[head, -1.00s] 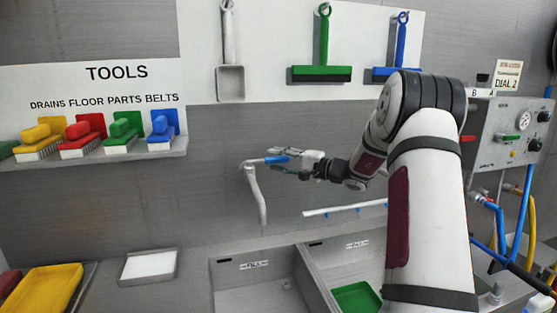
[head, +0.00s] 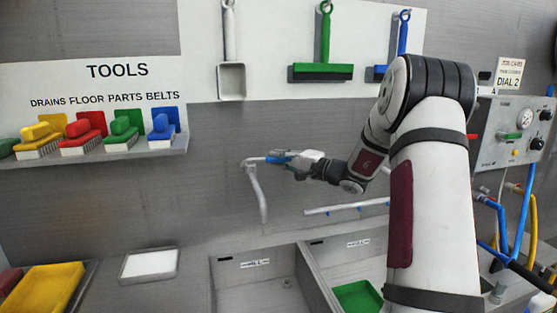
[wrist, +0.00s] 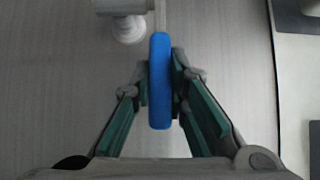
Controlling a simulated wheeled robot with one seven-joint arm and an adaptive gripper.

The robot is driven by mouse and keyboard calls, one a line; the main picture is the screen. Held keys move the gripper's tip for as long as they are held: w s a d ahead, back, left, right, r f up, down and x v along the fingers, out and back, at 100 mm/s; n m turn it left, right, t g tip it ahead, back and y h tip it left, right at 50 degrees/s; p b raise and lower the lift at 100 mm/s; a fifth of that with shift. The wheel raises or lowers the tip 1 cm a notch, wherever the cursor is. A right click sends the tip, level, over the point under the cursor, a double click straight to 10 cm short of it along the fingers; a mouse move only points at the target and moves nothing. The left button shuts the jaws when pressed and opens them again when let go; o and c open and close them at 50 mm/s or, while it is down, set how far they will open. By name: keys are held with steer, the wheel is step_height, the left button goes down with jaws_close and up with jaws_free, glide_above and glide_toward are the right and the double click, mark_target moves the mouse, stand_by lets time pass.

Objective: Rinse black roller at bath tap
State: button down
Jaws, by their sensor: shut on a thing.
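My gripper (head: 290,159) is at the wall tap (head: 258,190), whose pale spout bends down above the left basin (head: 228,295). In the wrist view, my gripper (wrist: 160,68) has its green-lined fingers shut on a blue lever (wrist: 160,105), one finger on each side. The lever joins a pale fitting (wrist: 128,28) at the top of that view. In the head view, only a small part of the blue lever (head: 276,160) shows between the spout and my fingers. No black roller can be made out. No water is visible from the spout.
A green tray (head: 357,298) lies in the right basin. A white tray (head: 150,264) and a yellow tray (head: 43,290) are at the left. A tool shelf (head: 150,150) with several coloured brushes is on the wall. A control panel (head: 508,145) with hoses stands at the right.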

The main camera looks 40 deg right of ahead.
steer(key=shift+s+a+m+t+h+b, duration=0.35)
steer(key=shift+m+h+b, duration=0.25)
steer(key=shift+h, duration=0.3)
steer(key=shift+s+m+h, duration=0.3)
steer(key=shift+h, duration=0.1)
steer(key=c, duration=1.6)
jaws_free()
steer(key=shift+o, duration=0.2)
steer(key=s+d, duration=0.2)
steer(key=s, duration=0.9)
steer(key=shift+s, duration=0.4)
